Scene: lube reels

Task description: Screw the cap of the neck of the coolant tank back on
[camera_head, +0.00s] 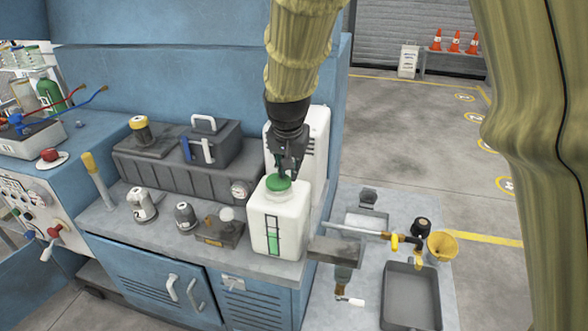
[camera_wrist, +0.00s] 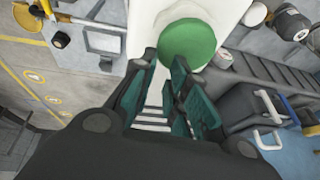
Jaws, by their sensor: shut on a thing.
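The coolant tank (camera_head: 277,222) is a white box-shaped container with a level window showing green, standing upright at the right end of the grey bench. Its green round cap (camera_head: 278,184) is at the top of the neck; I cannot tell whether it is threaded. My gripper (camera_head: 284,172) points down from above, with its fingertips at the cap, and is shut on it. In the wrist view the cap (camera_wrist: 187,43) shows at the fingertips of my gripper (camera_wrist: 166,66), with the white tank behind it. The neck is mostly hidden beneath the cap.
A white panel (camera_head: 318,130) stands close behind the tank. Left of it are a dark grey case (camera_head: 213,145), a pressure gauge (camera_head: 240,190) and small bottles (camera_head: 142,204). A lower table at right holds a valve pipe, a yellow funnel (camera_head: 442,246) and a dark tray (camera_head: 411,293).

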